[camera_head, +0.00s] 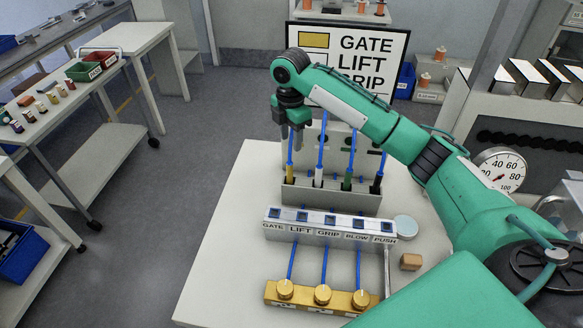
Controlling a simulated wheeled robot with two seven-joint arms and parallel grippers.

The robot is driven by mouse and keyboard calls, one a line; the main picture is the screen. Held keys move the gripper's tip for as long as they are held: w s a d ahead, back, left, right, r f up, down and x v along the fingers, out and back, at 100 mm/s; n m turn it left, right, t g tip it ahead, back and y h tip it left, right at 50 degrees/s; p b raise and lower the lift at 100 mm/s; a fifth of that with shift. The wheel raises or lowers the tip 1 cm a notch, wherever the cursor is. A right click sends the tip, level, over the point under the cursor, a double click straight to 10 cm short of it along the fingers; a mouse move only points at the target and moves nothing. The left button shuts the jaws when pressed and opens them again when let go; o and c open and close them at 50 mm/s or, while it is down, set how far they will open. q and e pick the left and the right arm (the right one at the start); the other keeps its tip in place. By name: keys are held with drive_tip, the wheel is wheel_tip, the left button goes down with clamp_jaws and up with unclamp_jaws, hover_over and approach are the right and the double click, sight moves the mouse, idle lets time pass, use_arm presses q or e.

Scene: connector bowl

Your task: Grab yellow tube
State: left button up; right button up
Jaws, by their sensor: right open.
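A blue tube with a yellow-banded end, the yellow tube (290,170), stands upright in the leftmost slot of a grey holder (330,196) on the white table. Tubes with white (318,177), green (347,180) and dark (377,183) ends stand to its right. My right gripper (291,131) points down over the left end of the holder, its fingers open around or just in front of the yellow tube's upper blue part. I cannot tell whether they touch it. My left gripper is not in view.
A labelled port block (330,228) with GATE, LIFT, GRIP, BLOW and PUSH stands in front of the holder. Nearer is a brass manifold (323,296) with blue tubes. A small brown block (411,262) lies to the right. A sign (348,58) stands behind. The table's left side is clear.

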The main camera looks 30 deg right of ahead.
sight(290, 162)
drive_tip(key=f, duration=0.2)
drive_tip(key=f+p, duration=0.1)
drive_tip(key=f, duration=0.1)
drive_tip(key=f+p, duration=0.1)
drive_tip(key=f, duration=0.2)
drive_tip(key=shift+s+a, duration=0.15)
drive_tip(key=shift+s, duration=0.1)
drive_tip(key=shift+w+f, duration=0.1)
drive_tip(key=shift+f, duration=0.2)
drive_tip(key=shift+f+p, duration=0.45)
drive_tip(key=shift+p, duration=0.05)
drive_tip(key=f, duration=0.1)
drive_tip(key=f+p, duration=0.1)
drive_tip(key=f, duration=0.1)
drive_tip(key=shift+w+f+p, duration=0.25)
drive_tip(key=shift+p, duration=0.05)
drive_tip(key=shift+f, duration=0.45)
drive_tip(key=shift+c, duration=0.4)
clamp_jaws()
